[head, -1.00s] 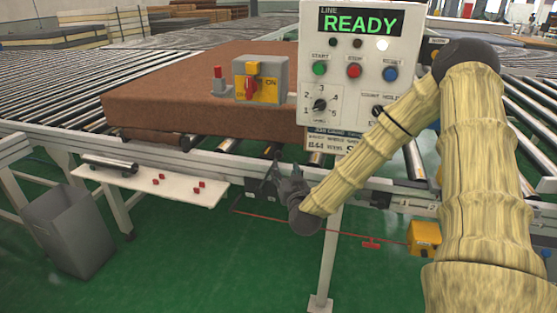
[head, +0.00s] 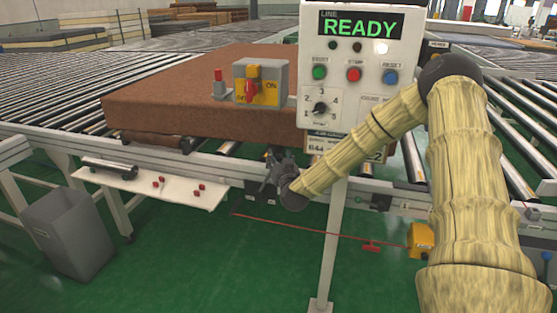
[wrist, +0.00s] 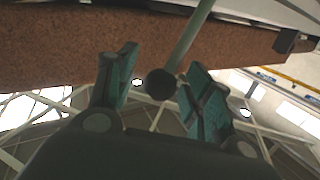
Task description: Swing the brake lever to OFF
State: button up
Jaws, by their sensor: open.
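My gripper (head: 276,168) is at the front rail of the roller conveyor in the head view. In the wrist view my gripper (wrist: 161,60) is open, with one finger on each side of a lever. The lever is a thin grey-green rod with a round black knob (wrist: 161,84). The knob lies between the fingers, and I see no clear contact with either one. In the head view I cannot make out the lever at the gripper. No ON or OFF mark for it is readable.
A brown mattress (head: 180,85) lies on the rollers behind my gripper. The white panel (head: 350,108) reading READY stands close to my forearm.

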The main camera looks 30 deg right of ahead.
grip_shut()
jog(key=shift+a+r, duration=0.1)
dwell(0.3)
